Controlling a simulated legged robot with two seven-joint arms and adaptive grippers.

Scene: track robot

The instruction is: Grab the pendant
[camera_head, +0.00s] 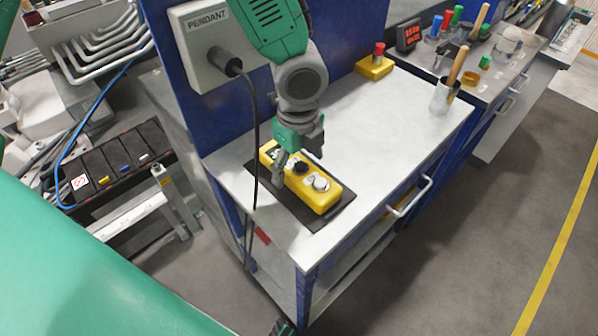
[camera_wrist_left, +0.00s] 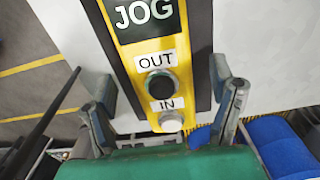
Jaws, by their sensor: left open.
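The yellow pendant (camera_head: 315,194) lies on a dark mat (camera_head: 262,196) on the light bench top. It has a dark knob and a pale button. The wrist view shows its yellow face (camera_wrist_left: 150,52) with JOG, OUT and IN labels, a black button and a white button. My left gripper (camera_head: 292,172) is pointed down over the pendant's far-left part and hides some of it. In the wrist view the left gripper's open fingers (camera_wrist_left: 162,88) stand on either side of the pendant. I cannot tell whether they touch it.
A dark cable (camera_head: 254,150) hangs from a grey PENDANT box (camera_head: 213,48) on the blue panel, close left of my gripper. A yellow box with a red button (camera_head: 376,66) and a cup with a wooden-handled tool (camera_head: 446,95) stand farther back.

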